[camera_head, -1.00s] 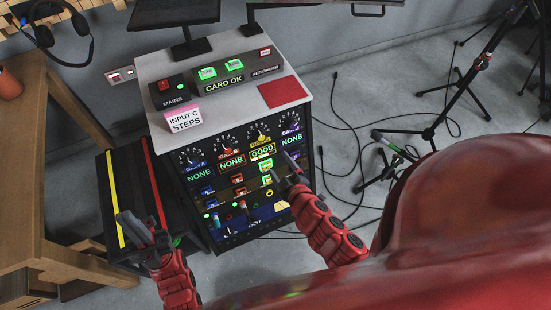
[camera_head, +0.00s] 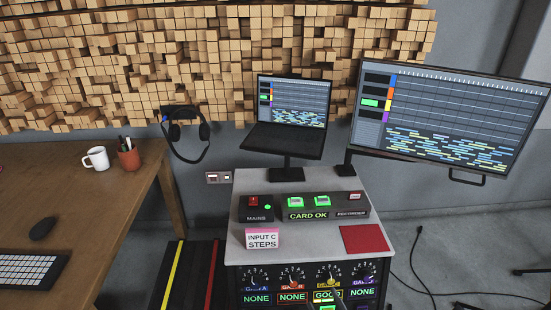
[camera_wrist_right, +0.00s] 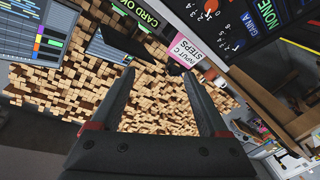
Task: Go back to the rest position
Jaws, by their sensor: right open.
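My right gripper (camera_wrist_right: 160,76) is open and empty in the right wrist view, its two dark fingers apart with nothing between them. In the head view only its fingertips (camera_head: 326,302) show at the bottom edge, in front of the rack's dial panel. The rack (camera_head: 225,240) has a pale top and a dark front with several dials reading NONE or GOOD. On top stand the MAINS box (camera_head: 257,207), the green-lit CARD OK unit (camera_head: 309,215), the INPUT C STEPS card (camera_head: 263,238) and a red pad (camera_head: 364,239). My left gripper is out of view.
A wooden desk (camera_head: 125,205) with a mug (camera_head: 97,158), pen pot (camera_head: 129,157) and keyboard (camera_head: 30,270) stands at left. A laptop (camera_head: 290,115) and large monitor (camera_head: 450,115) are behind the rack. Headphones (camera_head: 187,138) hang on the wall. Cables (camera_head: 430,285) lie on the floor at right.

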